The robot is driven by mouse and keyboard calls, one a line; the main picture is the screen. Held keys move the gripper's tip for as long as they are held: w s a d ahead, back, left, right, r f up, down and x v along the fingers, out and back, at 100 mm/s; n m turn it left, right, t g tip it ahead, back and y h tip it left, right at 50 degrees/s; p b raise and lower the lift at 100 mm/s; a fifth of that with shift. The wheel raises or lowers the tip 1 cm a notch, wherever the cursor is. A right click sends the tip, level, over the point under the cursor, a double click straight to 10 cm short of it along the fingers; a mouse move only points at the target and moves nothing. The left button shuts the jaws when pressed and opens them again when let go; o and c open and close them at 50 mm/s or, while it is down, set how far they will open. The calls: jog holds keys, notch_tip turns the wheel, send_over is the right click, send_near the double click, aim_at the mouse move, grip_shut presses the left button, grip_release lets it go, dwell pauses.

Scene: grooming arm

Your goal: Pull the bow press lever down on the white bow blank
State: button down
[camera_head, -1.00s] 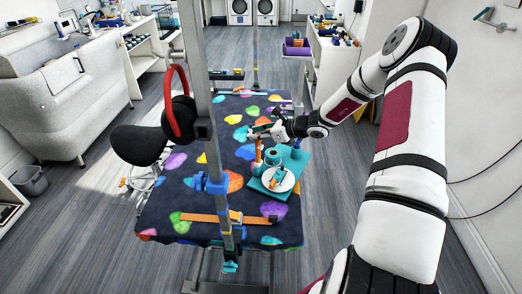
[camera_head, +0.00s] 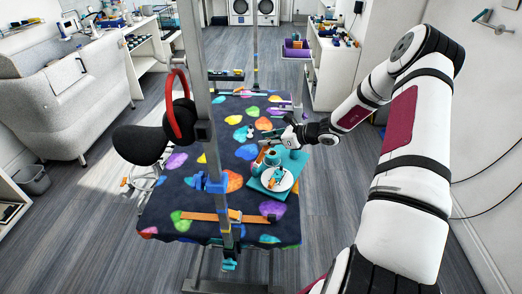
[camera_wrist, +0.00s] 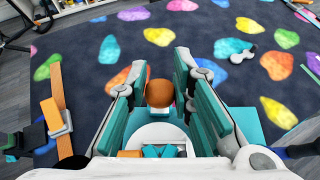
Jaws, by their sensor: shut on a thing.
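The bow press has a teal base (camera_head: 257,185) on the patterned table. Its orange lever (camera_head: 262,155) leans toward the right in the head view. My gripper (camera_head: 270,141) is at the lever's upper end. In the wrist view my gripper (camera_wrist: 160,95) has its teal pads on either side of the lever's round orange-brown knob (camera_wrist: 160,92) and is shut on it. A white round plate (camera_head: 278,180) lies on the base, with a small teal and orange piece on it. I cannot make out the white bow blank apart from this plate. The lever's lower part is hidden in the wrist view.
Teal parts (camera_head: 296,154) stand at the back of the base. A grey post (camera_head: 210,120) with blue clamps rises left of the press. An orange strap (camera_head: 200,217) lies near the table's front edge. The dark table mat (camera_head: 200,185) is mostly clear left of the press.

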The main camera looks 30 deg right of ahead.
jog(key=shift+s+d+f, duration=0.1)
jog(key=shift+s+f, duration=0.15)
jog(key=shift+f, duration=0.05)
jog(key=shift+s+d+f, duration=0.45)
jog(key=shift+s+f, duration=0.1)
jog(key=shift+s, duration=0.25)
jog(key=shift+s+d+f, duration=0.45)
jog(key=shift+s+f, duration=0.1)
jog(key=shift+s, duration=0.25)
jog(key=s+f, duration=0.1)
jog(key=s+d+f, duration=0.1)
jog(key=f, duration=0.1)
jog(key=shift+s+d+f, duration=0.15)
jog(key=shift+f, duration=0.1)
